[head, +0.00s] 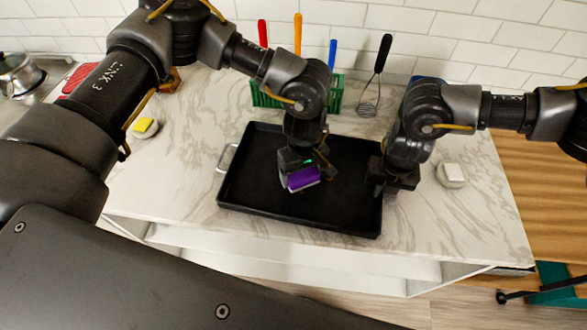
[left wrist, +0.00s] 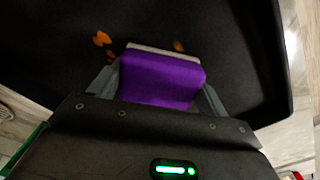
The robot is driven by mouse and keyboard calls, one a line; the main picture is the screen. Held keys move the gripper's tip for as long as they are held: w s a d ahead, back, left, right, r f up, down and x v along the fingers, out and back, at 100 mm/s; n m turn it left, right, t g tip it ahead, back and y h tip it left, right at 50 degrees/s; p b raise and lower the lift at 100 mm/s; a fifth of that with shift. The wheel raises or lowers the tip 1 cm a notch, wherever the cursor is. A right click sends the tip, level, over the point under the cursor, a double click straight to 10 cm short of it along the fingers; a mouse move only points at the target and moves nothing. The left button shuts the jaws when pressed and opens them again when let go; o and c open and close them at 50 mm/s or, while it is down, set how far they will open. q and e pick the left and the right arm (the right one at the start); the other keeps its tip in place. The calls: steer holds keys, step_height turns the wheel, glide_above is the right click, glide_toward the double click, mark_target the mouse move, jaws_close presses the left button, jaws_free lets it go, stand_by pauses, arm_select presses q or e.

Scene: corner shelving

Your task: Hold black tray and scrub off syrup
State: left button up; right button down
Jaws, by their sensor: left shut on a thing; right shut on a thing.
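The black tray (head: 250,180) lies flat on the marble counter, with a metal handle at its left side. My left gripper (head: 302,180) is over the middle of the tray, shut on a purple sponge (head: 304,178) with a pale layer. In the left wrist view the sponge (left wrist: 160,78) is between the fingers, close over the tray (left wrist: 240,60). Orange-brown syrup spots (left wrist: 102,38) show on the tray beside and beyond the sponge. My right gripper (head: 380,185) is shut on the tray's right rim; its fingertips are partly hidden.
A green holder (head: 265,97) with colored-handled utensils and a whisk (head: 370,95) stand at the back wall. A yellow sponge (head: 146,125) on a pale dish is at left, a white block (head: 453,172) on a dish at right. A pot (head: 18,72) is far left.

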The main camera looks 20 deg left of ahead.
mark_target(315, 174)
arm_select(q)
steer(key=shift+d+f, duration=0.1)
steer(key=shift+d, duration=1.2)
steer(key=shift+w+d, duration=0.1)
steer(key=shift+d, duration=0.25)
steer(key=shift+d+r, duration=0.2)
steer(key=shift+d, duration=0.55)
steer(key=shift+d+f, duration=0.2)
steer(key=shift+d, duration=0.15)
steer(key=shift+w+d+r, duration=0.15)
steer(key=shift+d+r, duration=0.05)
steer(key=shift+d, duration=0.6)
steer(key=shift+d+f, duration=0.1)
steer(key=shift+d, duration=0.25)
steer(key=shift+s+a, duration=0.2)
steer(key=shift+a, duration=2.5)
steer(key=shift+s+a, duration=0.15)
steer(key=shift+a, duration=2.6)
step_height(315, 174, up, 2)
steer(key=shift+r, duration=3.1)
